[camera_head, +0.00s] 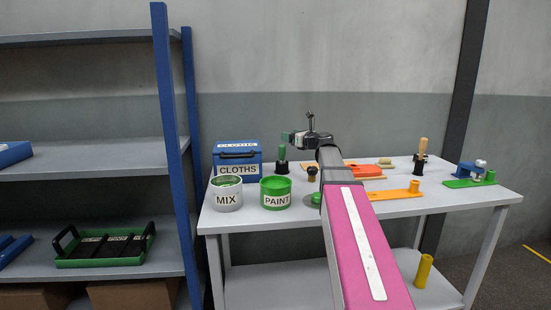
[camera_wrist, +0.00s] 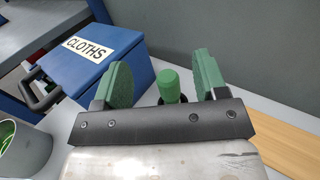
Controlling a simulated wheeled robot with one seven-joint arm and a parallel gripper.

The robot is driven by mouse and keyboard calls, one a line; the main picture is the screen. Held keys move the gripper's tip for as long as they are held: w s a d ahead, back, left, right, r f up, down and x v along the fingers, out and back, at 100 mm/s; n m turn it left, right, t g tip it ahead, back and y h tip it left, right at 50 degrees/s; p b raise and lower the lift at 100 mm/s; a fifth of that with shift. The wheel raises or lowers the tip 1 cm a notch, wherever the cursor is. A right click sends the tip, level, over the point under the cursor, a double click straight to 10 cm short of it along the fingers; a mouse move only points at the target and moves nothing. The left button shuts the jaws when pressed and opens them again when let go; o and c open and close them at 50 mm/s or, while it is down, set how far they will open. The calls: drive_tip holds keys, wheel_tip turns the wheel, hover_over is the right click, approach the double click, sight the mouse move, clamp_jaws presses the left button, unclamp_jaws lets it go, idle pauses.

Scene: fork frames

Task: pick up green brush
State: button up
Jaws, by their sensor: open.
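The green brush (camera_head: 282,153) stands upright by its green handle in a dark holder on the table, right of the blue box. In the wrist view the green handle (camera_wrist: 169,84) shows between my two green finger pads, with a dark part beneath it. My gripper (camera_head: 289,137) is open and sits just above and close to the handle in the head view. The pads look apart from the handle on both sides. The brush's lower end is hidden by the holder and by my gripper.
The blue CLOTHS box (camera_head: 238,152) stands close on the left, with the MIX can (camera_head: 226,194) and green PAINT can (camera_head: 275,193) in front. A shelf (camera_head: 85,156) stands at far left.

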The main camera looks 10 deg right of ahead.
sight(285, 150)
wheel_tip(285, 150, down, 7)
drive_tip(key=shift+f, duration=0.2)
drive_tip(key=x, duration=0.7)
drive_tip(key=shift+w, duration=0.15)
drive_tip(key=shift+a, duration=0.1)
drive_tip(key=c, duration=1)
drive_tip(key=shift+r, duration=0.15)
